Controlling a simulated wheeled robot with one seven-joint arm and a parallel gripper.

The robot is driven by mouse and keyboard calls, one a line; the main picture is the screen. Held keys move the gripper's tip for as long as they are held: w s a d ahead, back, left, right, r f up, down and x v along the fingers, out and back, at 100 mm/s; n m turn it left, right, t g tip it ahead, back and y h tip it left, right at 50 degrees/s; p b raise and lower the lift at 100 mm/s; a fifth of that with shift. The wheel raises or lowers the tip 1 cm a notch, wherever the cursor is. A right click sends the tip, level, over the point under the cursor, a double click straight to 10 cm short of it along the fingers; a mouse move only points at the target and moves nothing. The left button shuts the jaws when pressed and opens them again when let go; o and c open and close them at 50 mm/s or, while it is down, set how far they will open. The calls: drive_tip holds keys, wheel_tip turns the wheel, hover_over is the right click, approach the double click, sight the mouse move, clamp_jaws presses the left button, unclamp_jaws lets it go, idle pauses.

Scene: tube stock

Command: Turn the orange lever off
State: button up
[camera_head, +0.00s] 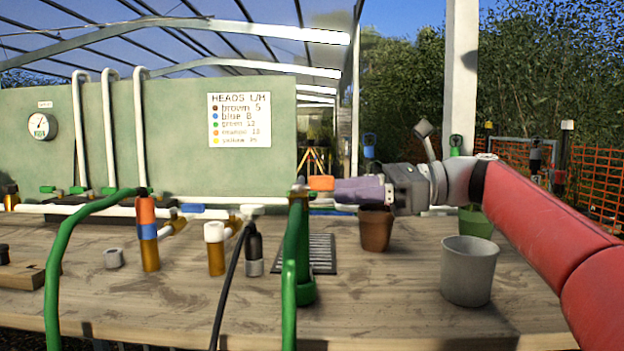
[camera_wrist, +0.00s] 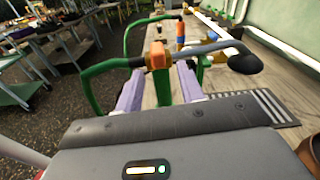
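The orange lever (camera_head: 321,183) sits on top of an upright green standpipe (camera_head: 299,240) at the bench's front. In the wrist view the orange lever (camera_wrist: 158,55) shows as an orange block, with a grey bar ending in a black knob (camera_wrist: 246,64) reaching right. My gripper (camera_head: 338,187) comes in level from the right, its purple fingertips right beside the lever. In the wrist view my gripper (camera_wrist: 160,72) has its fingers spread, with the orange block between or just past the tips. I cannot tell if they touch it.
A brown pot (camera_head: 376,230) stands under my gripper and a grey pot (camera_head: 468,270) under my arm. Green hose (camera_head: 62,235) loops at left. Orange-and-blue (camera_head: 147,225) and white-topped (camera_head: 215,245) fittings stand left of the standpipe. A sign (camera_head: 239,120) hangs behind.

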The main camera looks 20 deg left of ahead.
sight(311, 176)
drive_tip(key=shift+g+y, duration=0.4)
drive_tip(key=shift+g, duration=0.2)
drive_tip(key=x, duration=0.4)
drive_tip(key=r+x, duration=0.1)
drive_tip(key=x, duration=0.1)
drive_tip(key=shift+a, duration=0.25)
drive_tip(key=shift+m, duration=0.3)
clamp_jaws()
